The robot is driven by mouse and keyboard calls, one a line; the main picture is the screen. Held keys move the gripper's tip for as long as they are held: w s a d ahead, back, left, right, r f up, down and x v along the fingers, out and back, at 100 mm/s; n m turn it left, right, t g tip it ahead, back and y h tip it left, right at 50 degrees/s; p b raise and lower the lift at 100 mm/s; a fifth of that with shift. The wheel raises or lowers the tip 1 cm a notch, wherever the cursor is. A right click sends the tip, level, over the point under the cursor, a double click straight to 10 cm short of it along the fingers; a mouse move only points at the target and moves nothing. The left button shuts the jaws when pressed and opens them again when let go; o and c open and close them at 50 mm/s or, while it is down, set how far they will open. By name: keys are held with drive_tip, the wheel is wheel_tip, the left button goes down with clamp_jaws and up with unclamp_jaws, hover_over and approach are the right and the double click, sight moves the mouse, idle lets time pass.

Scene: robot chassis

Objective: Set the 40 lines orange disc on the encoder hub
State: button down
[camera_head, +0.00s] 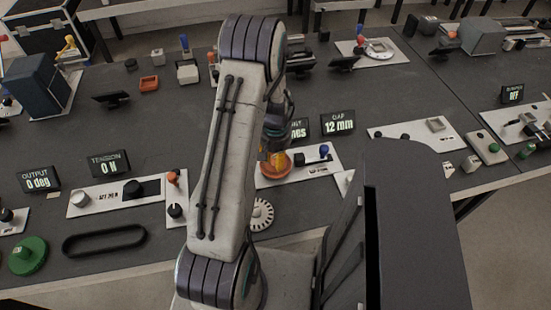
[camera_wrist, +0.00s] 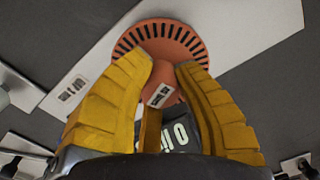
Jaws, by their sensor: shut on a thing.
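The orange disc (camera_head: 279,170) is over the white encoder panel (camera_head: 320,167) in the head view. In the wrist view, the disc (camera_wrist: 165,47) shows dark slots around its rim and a small white label on its raised middle. My gripper (camera_wrist: 169,70) has its yellow fingers closed on that raised middle. In the head view, my gripper (camera_head: 273,155) is mostly behind my arm. The encoder hub is not visible; the disc and fingers cover that area. I cannot tell whether the disc rests on the hub or is held above it.
A white slotted disc (camera_head: 262,214) lies in front of the panel. A lines display (camera_head: 299,130) stands behind the gripper, beside the gap display (camera_head: 338,124). A blue-topped lever (camera_head: 323,151) stands right of the orange disc. A black belt (camera_head: 104,240) and green disc (camera_head: 28,256) lie left.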

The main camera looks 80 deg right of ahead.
drive_tip(key=c, duration=1.4)
unclamp_jaws()
drive_tip(key=shift+o, duration=0.2)
drive_tip(key=shift+r+p, duration=3.5)
drive_tip(key=shift+r, duration=2)
